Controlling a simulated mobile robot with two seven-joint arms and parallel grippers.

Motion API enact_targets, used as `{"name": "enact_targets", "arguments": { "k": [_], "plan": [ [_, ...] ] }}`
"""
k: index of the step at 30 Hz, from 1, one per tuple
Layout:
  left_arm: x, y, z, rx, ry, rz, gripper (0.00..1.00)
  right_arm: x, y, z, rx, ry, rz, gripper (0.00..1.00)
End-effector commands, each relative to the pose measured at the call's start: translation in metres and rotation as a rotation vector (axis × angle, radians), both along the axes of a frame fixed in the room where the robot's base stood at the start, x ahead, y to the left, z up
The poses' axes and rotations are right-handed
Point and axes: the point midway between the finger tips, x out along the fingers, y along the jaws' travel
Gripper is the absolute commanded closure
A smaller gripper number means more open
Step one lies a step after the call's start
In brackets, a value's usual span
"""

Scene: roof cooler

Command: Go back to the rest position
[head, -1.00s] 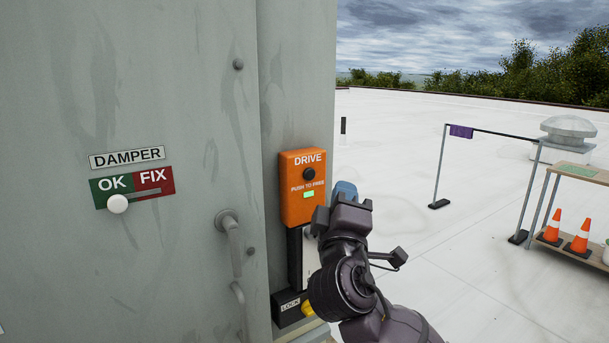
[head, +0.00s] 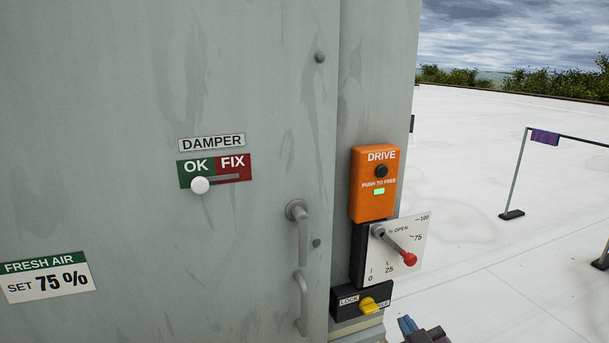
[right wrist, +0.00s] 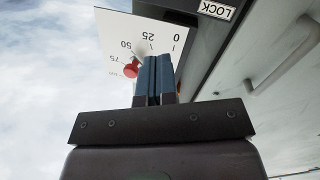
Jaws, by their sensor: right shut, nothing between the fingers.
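My right gripper (head: 408,326) shows only at the bottom edge of the head view, below and right of the lock box. In the right wrist view its blue fingers (right wrist: 153,78) are together with nothing between them. It is apart from the dial plate (head: 415,232), which appears beyond the fingers in the wrist view. The dial's red-tipped lever (head: 409,258) points down and right, between the 25 and 75 marks. The orange drive box (head: 374,205) has a black button (head: 381,171) and a lit green light (head: 379,191). My left gripper is not in view.
The grey cabinet (head: 110,90) fills the left, with a handle (head: 301,235) standing out. Its damper slider knob (head: 200,185) is at OK. The lock box (head: 345,303) has a yellow knob (head: 370,305). A rail with a purple cloth (head: 545,137) stands right on open white roof.

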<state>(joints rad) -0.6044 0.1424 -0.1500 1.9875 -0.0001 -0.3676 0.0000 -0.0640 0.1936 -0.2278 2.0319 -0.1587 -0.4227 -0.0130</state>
Motion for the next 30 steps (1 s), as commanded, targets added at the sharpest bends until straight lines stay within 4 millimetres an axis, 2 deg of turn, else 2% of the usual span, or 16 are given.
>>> {"name": "enact_targets", "arguments": {
  "k": [1, 3, 5, 9, 12, 15, 19, 23, 30],
  "plan": [
    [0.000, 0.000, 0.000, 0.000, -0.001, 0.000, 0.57, -0.015, -0.010, -0.027, 0.043, 0.054, -0.015, 1.00],
    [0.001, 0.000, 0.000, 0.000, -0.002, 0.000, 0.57, -0.036, -0.021, -0.059, 0.098, 0.119, -0.036, 1.00],
    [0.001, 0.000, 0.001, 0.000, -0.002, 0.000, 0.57, -0.056, -0.032, -0.085, 0.137, 0.175, -0.060, 1.00],
    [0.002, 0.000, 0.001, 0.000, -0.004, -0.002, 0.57, -0.110, -0.054, -0.142, 0.189, 0.309, -0.127, 1.00],
    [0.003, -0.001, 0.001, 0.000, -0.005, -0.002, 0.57, -0.149, -0.068, -0.173, 0.196, 0.390, -0.174, 1.00],
    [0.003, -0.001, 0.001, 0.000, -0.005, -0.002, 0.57, -0.179, -0.075, -0.193, 0.198, 0.449, -0.206, 1.00],
    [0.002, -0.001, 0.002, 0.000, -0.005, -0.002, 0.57, -0.204, -0.079, -0.207, 0.198, 0.495, -0.226, 1.00],
    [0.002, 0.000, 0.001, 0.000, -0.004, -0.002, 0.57, -0.212, -0.080, -0.211, 0.196, 0.509, -0.232, 1.00],
    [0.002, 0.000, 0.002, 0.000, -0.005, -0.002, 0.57, -0.212, -0.080, -0.211, 0.195, 0.509, -0.232, 1.00]
  ]
}}
